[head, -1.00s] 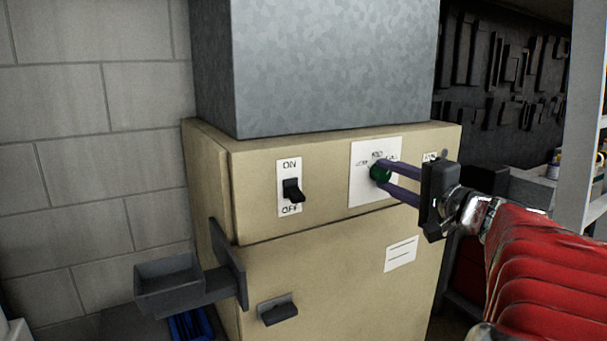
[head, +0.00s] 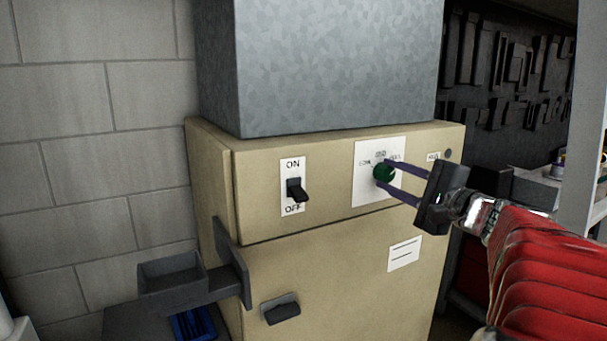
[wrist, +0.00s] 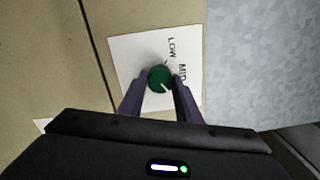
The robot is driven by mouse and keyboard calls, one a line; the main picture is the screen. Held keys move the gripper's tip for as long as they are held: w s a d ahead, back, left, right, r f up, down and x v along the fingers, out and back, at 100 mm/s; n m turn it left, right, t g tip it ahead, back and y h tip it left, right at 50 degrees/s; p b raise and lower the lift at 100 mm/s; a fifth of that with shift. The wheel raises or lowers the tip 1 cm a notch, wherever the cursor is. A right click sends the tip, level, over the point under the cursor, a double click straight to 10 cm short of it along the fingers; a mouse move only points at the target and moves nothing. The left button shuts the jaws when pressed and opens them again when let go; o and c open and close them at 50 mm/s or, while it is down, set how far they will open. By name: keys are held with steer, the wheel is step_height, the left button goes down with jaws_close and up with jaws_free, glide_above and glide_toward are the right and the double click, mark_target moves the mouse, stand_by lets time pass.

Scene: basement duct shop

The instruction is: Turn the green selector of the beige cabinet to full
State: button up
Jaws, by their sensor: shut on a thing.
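The beige cabinet (head: 330,265) stands in the middle of the head view. Its green selector (head: 384,172) sits on a white plate (head: 365,190) at the upper right of the front. My gripper (head: 385,174) is shut on the selector, a purple finger on either side. In the wrist view the selector (wrist: 157,76) sits between the fingertips. Its white pointer line slants to the lower right, past the MID word and away from LOW. The FULL label is not readable there; a finger covers that part of the plate.
A black ON/OFF switch (head: 295,190) is left of the selector plate. A dark handle (head: 281,309) and a grey tray on a bracket (head: 172,283) stick out lower down. A grey metal duct (head: 320,70) rises from the cabinet top. A pale post (head: 580,130) stands at right.

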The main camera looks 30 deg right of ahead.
steer(key=shift+d+f, duration=0.1)
steer(key=shift+f, duration=0.2)
steer(key=o, duration=1.1)
steer(key=shift+r, duration=0.15)
steer(key=shift+c, duration=0.2)
steer(key=shift+s, duration=0.1)
steer(key=s, duration=1.3)
steer(key=shift+s+d+f, duration=0.2)
steer(key=shift+s+d, duration=0.05)
steer(key=shift+s, duration=0.1)
